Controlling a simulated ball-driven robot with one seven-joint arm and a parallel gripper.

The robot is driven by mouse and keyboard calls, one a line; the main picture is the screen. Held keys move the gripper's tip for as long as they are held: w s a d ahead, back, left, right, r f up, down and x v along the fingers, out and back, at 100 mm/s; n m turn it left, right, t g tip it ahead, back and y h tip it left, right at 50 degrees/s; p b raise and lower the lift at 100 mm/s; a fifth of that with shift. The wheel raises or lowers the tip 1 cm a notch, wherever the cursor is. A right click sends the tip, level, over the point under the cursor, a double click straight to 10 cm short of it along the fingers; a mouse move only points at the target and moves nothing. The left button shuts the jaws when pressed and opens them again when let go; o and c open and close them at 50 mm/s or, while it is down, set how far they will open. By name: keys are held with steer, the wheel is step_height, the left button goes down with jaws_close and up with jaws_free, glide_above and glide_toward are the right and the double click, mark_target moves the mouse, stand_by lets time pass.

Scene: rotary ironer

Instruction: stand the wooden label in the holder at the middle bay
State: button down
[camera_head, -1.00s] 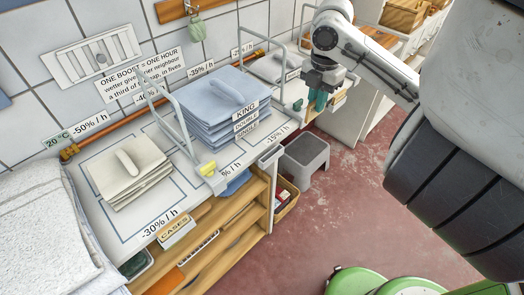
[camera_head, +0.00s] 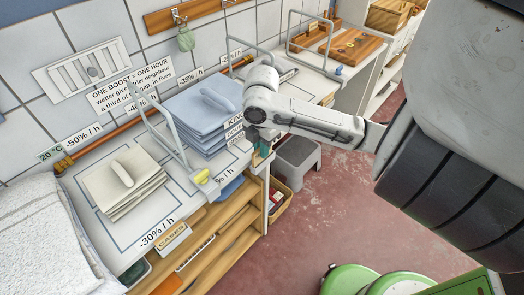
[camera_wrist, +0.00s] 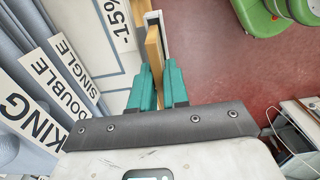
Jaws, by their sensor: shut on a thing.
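My gripper (camera_head: 262,155) is at the front edge of the middle bay, beside the folded blue linen (camera_head: 203,118). In the wrist view its two teal fingers (camera_wrist: 159,85) are shut on the wooden label (camera_wrist: 153,45), a thin upright board seen nearly edge-on. A white holder (camera_wrist: 163,30) at the bay's front edge lies just beyond the fingertips, close around the label's far end. I cannot tell whether the label is inside it or above it. In the head view the arm hides that holder and most of the label.
The stack's tags KING (camera_wrist: 32,112), DOUBLE and SINGLE lie left of the fingers. The left bay holds white linen (camera_head: 128,180) and a CASES label (camera_head: 173,238). A grey stool (camera_head: 297,160) stands on the floor.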

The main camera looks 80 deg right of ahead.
steer(key=shift+s+f, duration=0.15)
steer(key=shift+f, duration=1.1)
steer(key=c, duration=1.4)
jaws_free()
steer(key=shift+a, duration=0.1)
steer(key=shift+o, duration=1.4)
steer(key=shift+r, duration=0.1)
